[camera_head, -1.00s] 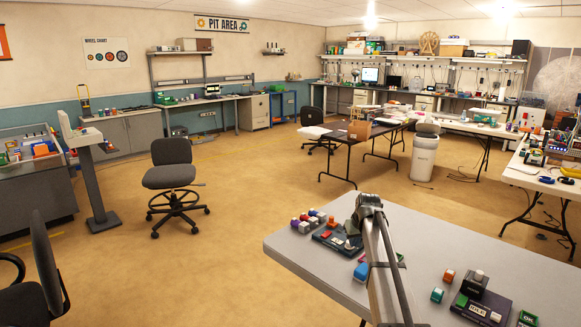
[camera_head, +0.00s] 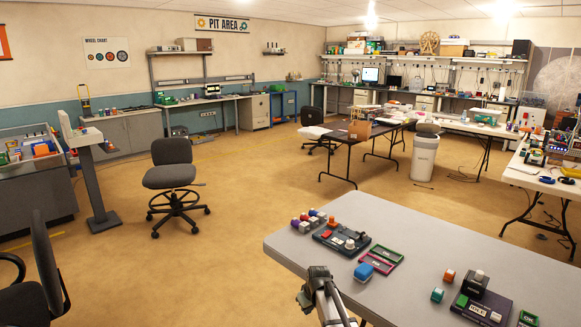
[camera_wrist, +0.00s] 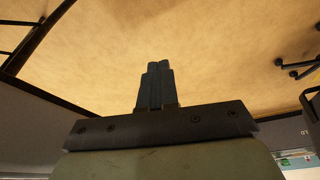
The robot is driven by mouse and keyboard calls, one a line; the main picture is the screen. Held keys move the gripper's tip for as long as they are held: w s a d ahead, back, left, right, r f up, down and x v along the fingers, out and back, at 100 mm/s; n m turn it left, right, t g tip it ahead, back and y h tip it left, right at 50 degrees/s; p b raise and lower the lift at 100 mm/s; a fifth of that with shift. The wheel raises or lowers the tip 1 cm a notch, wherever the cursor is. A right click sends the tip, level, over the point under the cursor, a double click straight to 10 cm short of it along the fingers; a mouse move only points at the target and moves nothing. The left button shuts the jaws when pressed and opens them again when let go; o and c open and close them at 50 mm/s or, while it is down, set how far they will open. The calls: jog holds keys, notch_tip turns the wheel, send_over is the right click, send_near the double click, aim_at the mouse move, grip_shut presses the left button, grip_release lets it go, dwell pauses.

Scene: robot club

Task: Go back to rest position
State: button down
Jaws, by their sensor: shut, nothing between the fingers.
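My gripper (camera_wrist: 157,66) shows in the wrist view with its two fingers together and nothing between them. Tan floor fills the picture beyond the fingertips, and no object touches them. In the head view only a part of my arm shows, low at the front edge of the grey table (camera_head: 430,240). I cannot make out the fingers there.
An office chair (camera_head: 172,175) stands on open floor at left.

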jog(key=s+d+f+m+g+h, duration=0.1)
jog(key=s+d+f+m+g, duration=0.15)
jog(key=s+f, duration=0.85)
jog(key=s+d+f+m+g, duration=0.15)
jog(key=s+d+f, duration=0.25)
jog(key=s+f, duration=0.65)
jog(key=s+d+f+g, duration=0.1)
jog(key=s+g, duration=0.1)
jog(key=s, duration=0.9)
jog(key=s+d+f+m+g, duration=0.1)
jog(key=s+d+f+g, duration=0.1)
jog(key=s, duration=0.9)
jog(key=s+d+f+m+g, duration=0.1)
jog(key=s+f, duration=0.1)
jog(key=s, duration=0.9)
jog(key=shift+s+d+g, duration=0.2)
jog(key=shift+s+g, duration=0.15)
jog(key=shift+g, duration=0.05)
jog(key=shift+w, duration=0.15)
